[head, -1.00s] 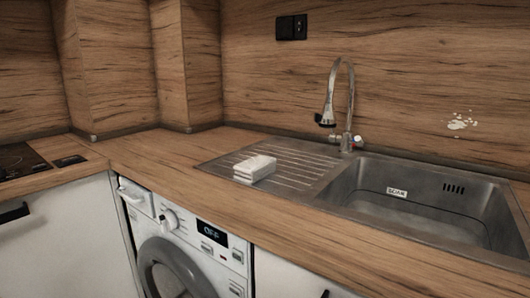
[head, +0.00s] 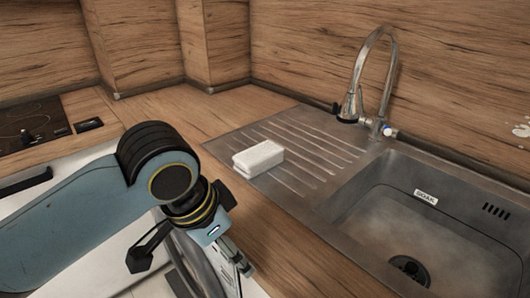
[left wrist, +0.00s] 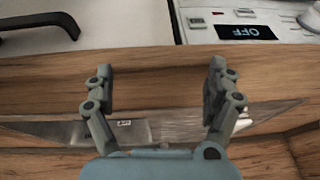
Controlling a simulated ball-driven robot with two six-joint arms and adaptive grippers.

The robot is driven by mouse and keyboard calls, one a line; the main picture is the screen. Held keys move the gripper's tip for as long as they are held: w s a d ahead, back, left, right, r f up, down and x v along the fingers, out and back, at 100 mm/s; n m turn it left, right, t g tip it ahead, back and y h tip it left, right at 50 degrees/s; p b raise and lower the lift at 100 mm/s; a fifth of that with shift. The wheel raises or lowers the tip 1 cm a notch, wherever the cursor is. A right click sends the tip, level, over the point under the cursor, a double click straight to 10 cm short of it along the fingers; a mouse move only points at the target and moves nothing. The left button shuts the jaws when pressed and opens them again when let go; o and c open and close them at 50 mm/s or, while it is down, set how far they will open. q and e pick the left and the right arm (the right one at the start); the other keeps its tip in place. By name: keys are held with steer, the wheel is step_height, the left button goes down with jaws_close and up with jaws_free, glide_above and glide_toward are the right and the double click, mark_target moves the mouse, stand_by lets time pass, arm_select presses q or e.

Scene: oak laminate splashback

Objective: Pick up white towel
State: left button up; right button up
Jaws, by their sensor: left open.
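The white towel (head: 258,158) is a small folded block lying on the ribbed drainboard left of the sink basin in the head view. My left gripper (head: 192,262) is in front of the counter, below and to the left of the towel, and apart from it. In the left wrist view my left gripper (left wrist: 161,75) has its two fingers spread wide with nothing between them. A pale patch beside the right finger there may be the towel, mostly hidden. My right gripper is in neither view.
The steel sink (head: 435,215) has a tall tap (head: 390,85) at the back. The wooden counter edge (left wrist: 150,62) runs across the left wrist view. A black hob (head: 32,125) is at the left. A washing machine (left wrist: 240,20) is under the counter. Wooden walls stand behind.

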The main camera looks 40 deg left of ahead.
arm_select(q)
steer(key=shift+h, duration=0.3)
steer(key=w+a, duration=0.1)
steer(key=w, duration=0.2)
steer(key=w+a+r, duration=0.1)
steer(key=w+a, duration=0.1)
steer(key=w, duration=0.1)
steer(key=w+a+r, duration=0.1)
steer(key=w+a, duration=0.1)
steer(key=w, duration=0.1)
steer(key=shift+a+r, duration=0.1)
steer(key=shift+a, duration=0.05)
glide_toward(259, 152)
steer(key=shift+s+a+f+n+t, duration=0.1)
steer(key=shift+s+f+n+t, duration=0.2)
steer(key=shift+s, duration=0.25)
steer(key=shift+w+a, duration=0.2)
steer(key=shift+w, duration=0.1)
steer(key=x, duration=0.3)
steer(key=shift+w+d+f, duration=0.1)
steer(key=shift+f, duration=0.3)
steer(key=x, duration=0.6)
steer(key=shift+w+d, duration=0.15)
steer(key=shift+w, duration=0.05)
steer(key=c, duration=1.4)
steer(key=shift+r, duration=0.15)
